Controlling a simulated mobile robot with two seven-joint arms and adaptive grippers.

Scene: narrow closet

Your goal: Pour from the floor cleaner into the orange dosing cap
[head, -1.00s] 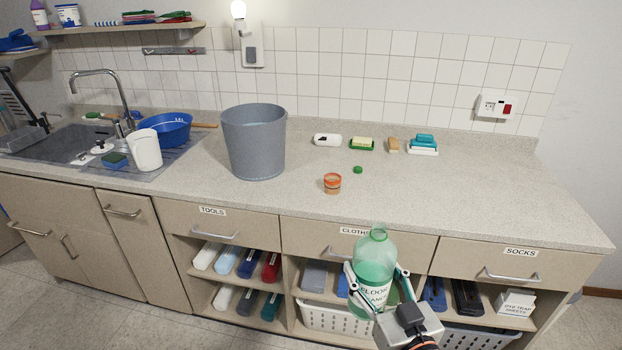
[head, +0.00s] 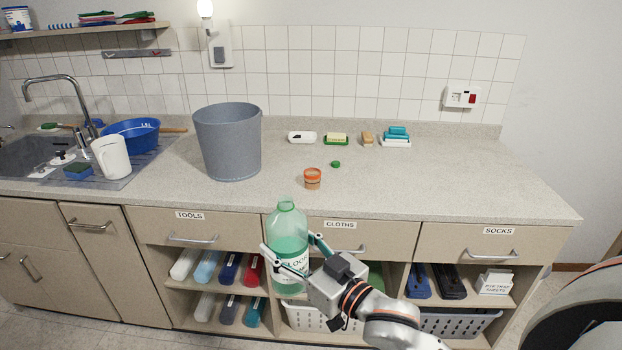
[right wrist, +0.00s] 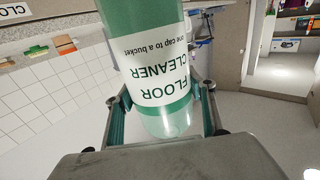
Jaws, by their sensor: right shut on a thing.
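The floor cleaner (head: 287,232) is a translucent green bottle with a white label, upright and without a cap on its neck. My right gripper (head: 292,262) is shut on its body and holds it in front of the drawers, below the counter edge. In the right wrist view the floor cleaner (right wrist: 160,70) sits between both fingers, its label upside down. The orange dosing cap (head: 312,178) stands on the counter behind the bottle, apart from it. A small green cap (head: 336,164) lies behind the dosing cap. My left gripper is not in view.
A grey bucket (head: 228,145) stands left of the dosing cap. Soap dishes and brushes (head: 337,139) line the back. A white jug (head: 110,157) stands by the sink. The counter (head: 430,180) is clear at right. Drawer handles (head: 345,249) protrude near the bottle.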

